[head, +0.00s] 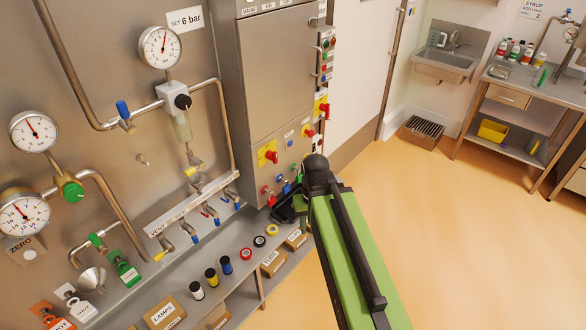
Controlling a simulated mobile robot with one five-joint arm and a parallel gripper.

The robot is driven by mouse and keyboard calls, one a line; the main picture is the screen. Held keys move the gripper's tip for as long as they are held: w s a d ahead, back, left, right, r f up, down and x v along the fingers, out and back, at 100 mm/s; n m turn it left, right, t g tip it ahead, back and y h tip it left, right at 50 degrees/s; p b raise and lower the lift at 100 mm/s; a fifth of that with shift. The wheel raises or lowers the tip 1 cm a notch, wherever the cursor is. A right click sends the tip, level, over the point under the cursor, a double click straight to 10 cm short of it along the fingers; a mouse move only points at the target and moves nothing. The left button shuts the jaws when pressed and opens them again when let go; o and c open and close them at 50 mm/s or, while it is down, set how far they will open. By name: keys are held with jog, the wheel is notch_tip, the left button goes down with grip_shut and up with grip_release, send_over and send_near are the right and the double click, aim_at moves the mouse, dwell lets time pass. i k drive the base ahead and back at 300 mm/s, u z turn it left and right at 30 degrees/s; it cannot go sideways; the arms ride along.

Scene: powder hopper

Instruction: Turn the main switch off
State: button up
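A grey steel cabinet (272,75) stands in the middle of the head view. Its lower front carries a red handle on a yellow plate (268,153). Another red and yellow control (308,131) sits to the right, and a third (322,106) is higher at the right edge. I cannot read which one is the main switch, nor its position. My green arm reaches up from the bottom right. My dark gripper (284,210) is low in front of the cabinet, below these controls. My arm partly hides it, and its finger opening is unclear.
Small red and blue knobs (286,187) sit low on the cabinet, close to my gripper. Pipes, gauges (160,47) and valves fill the wall at left. A shelf with boxes (165,313) runs below. The orange floor (450,240) at right is clear.

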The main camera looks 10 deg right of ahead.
aim_at(272, 155)
jog(key=z, duration=0.1)
jog(key=k, duration=0.5)
jog(key=u, duration=0.25)
jog(key=i, duration=0.85)
jog(key=u, duration=1.6)
jog(key=k, duration=1)
jog(key=z, duration=0.25)
jog(key=i, duration=1)
